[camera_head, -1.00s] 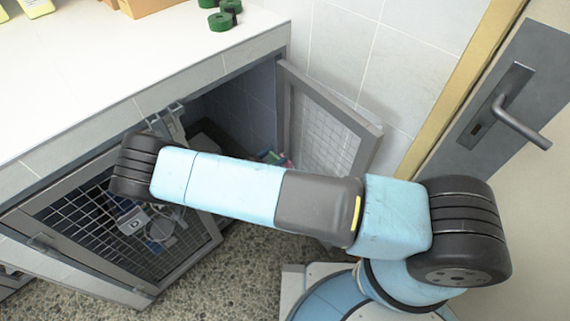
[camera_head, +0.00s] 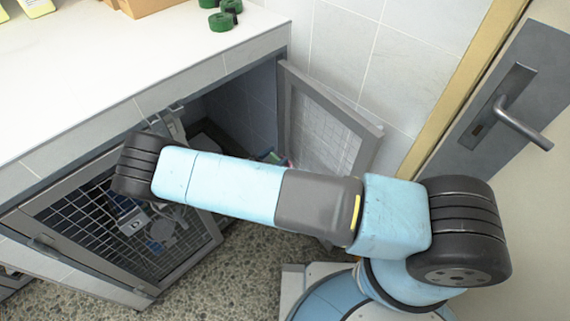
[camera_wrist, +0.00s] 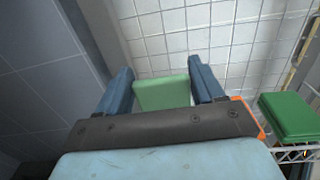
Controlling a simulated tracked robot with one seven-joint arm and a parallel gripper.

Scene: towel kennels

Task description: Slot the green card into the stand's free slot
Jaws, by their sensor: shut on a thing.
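In the wrist view my gripper (camera_wrist: 159,74) has two dark blue fingers on either side of a pale green card (camera_wrist: 162,94). It is shut on the card, which sticks out a little between the fingers. The card's lower part is hidden behind the gripper body. In the head view my forearm hides the gripper and card. The stand and its free slot cannot be made out in either view. Small coloured things (camera_head: 274,158) show inside the kennel, partly hidden by my arm.
A darker green block (camera_wrist: 290,116) lies on wire rack at the right in the wrist view, beside something orange. The kennel's mesh door (camera_head: 318,135) stands open at right; another mesh door (camera_head: 110,235) is at left. The white counter (camera_head: 110,60) overhangs the opening.

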